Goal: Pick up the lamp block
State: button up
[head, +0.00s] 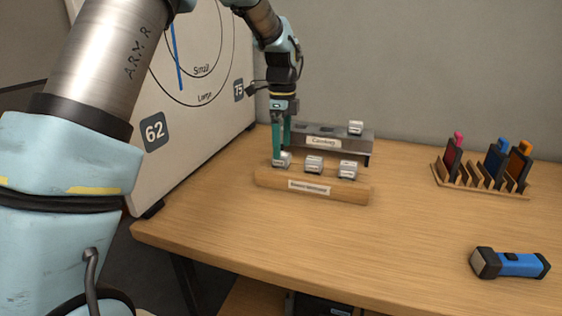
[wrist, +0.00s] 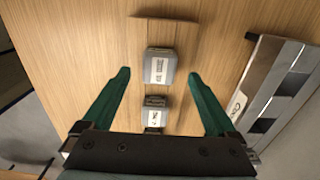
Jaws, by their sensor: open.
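Three small grey-white blocks stand in a row on a wooden rack (head: 311,187) in the head view: a left one (head: 284,160), a middle one (head: 314,164) and a right one (head: 348,170). Which one is the lamp block I cannot tell; their labels are too small to read. My gripper (head: 279,157) points down at the left block, its green fingers apart. In the wrist view my gripper (wrist: 158,75) is open, with one labelled block (wrist: 160,64) between the fingertips in the picture and another (wrist: 154,115) nearer the palm. Whether the fingers touch a block is unclear.
A grey rack (head: 323,141) labelled "Cooling" stands close behind, with another block (head: 355,128) on it. A holder (head: 480,187) with colored items is at the right. A blue flashlight (head: 512,264) lies front right. A large panel (head: 190,120) stands left. The front middle table is clear.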

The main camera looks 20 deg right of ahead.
aim_at(281, 166)
jog(key=shift+a+f+p, duration=0.1)
jog(key=shift+f+p, duration=0.25)
jog(key=shift+f, duration=1.55)
jog(key=c, duration=1.3)
jog(key=shift+r, duration=0.2)
